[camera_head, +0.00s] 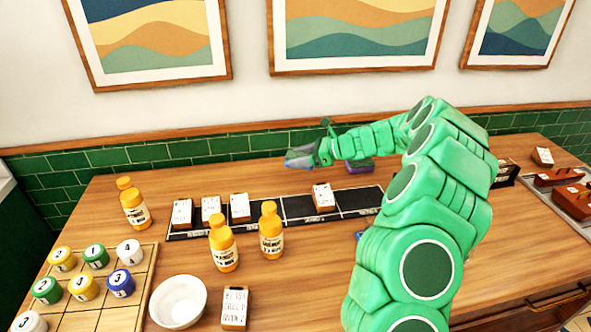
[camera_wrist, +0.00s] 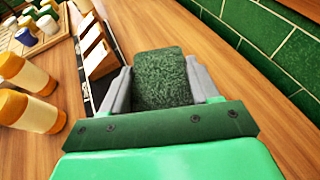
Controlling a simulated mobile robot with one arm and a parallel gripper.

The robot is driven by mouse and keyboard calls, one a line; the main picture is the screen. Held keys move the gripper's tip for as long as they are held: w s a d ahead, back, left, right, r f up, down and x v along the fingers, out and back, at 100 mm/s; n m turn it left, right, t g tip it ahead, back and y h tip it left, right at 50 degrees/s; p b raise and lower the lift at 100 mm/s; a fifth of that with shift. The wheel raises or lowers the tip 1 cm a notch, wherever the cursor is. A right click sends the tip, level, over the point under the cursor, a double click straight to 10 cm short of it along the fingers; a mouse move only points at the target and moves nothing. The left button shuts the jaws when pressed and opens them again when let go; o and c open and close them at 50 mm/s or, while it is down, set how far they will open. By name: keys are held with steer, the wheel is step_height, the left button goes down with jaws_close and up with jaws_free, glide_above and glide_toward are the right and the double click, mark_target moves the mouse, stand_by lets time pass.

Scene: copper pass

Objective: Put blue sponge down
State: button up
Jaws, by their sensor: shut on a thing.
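My gripper (camera_head: 300,158) reaches to the left above the back of the wooden table, behind the black tray. In the wrist view my gripper (camera_wrist: 165,90) has its two grey fingers on either side of a sponge (camera_wrist: 163,80). The sponge face that shows is dark green and rough, like a scouring pad; I cannot see a blue side there. In the head view the sponge is small and hard to tell from the fingers. The gap between it and the table cannot be judged well.
The black sectioned tray (camera_head: 297,208) holds several white-labelled boxes. Yellow bottles (camera_head: 271,230) stand in front and at left. A purple item (camera_head: 360,166) lies behind my arm. A white bowl (camera_head: 178,302) and a token board (camera_head: 144,265) are front left. Bare table lies at back left.

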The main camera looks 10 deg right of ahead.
glide_above(295, 175)
steer(key=s, duration=0.3)
step_height(295, 175, down, 4)
steer(key=shift+f, duration=0.1)
steer(key=shift+w+f, duration=1.35)
steer(key=shift+f, duration=1.75)
steer(key=shift+f, duration=0.1)
steer(key=o, duration=1)
steer(key=shift+d, duration=0.2)
steer(key=v, duration=1.2)
steer(key=shift+a, duration=0.1)
